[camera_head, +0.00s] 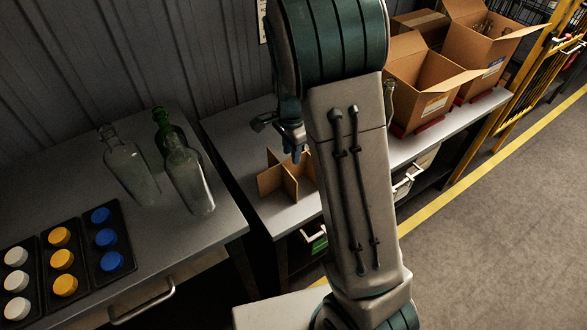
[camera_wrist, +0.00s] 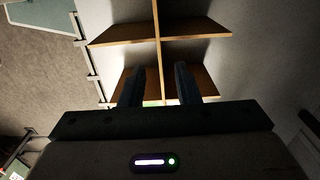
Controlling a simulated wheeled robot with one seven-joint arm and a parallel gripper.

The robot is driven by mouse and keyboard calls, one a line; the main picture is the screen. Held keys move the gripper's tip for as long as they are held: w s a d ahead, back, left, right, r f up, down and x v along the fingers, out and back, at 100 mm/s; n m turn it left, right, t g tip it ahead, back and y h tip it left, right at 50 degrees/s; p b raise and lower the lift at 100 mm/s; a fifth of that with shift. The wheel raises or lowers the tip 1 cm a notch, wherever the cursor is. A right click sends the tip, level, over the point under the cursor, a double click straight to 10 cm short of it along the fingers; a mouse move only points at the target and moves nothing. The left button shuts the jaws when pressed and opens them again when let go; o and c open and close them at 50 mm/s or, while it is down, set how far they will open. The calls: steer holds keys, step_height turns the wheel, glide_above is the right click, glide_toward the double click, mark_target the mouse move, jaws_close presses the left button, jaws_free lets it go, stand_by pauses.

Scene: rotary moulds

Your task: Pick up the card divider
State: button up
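The card divider (camera_head: 271,181), made of crossed brown cardboard panels, stands upright on the grey worktop, left of my arm; the arm hides part of its right side. It also shows in the wrist view (camera_wrist: 158,35), with one long panel crossed by two others. My gripper (camera_head: 297,153) is above the divider, partly hidden by my arm. In the wrist view its two dark fingers (camera_wrist: 160,86) are apart, one on each side of the long panel, with a gap on both sides. Whether the fingertips reach below the panel's top edge is unclear.
Open cardboard boxes (camera_head: 424,84) stand on the bench to the right. Glass bottles (camera_head: 131,170) stand on the nearer left table, beside black trays with white, yellow and blue round pieces (camera_head: 60,259). A corrugated wall (camera_head: 120,60) runs behind. Bench handles stick out in front.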

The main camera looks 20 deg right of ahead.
mark_target(294, 168)
steer(key=f, duration=0.5)
steer(key=shift+w+d+f, duration=0.15)
steer(key=shift+d+f, duration=0.15)
steer(key=shift+d, duration=0.1)
jaws_close()
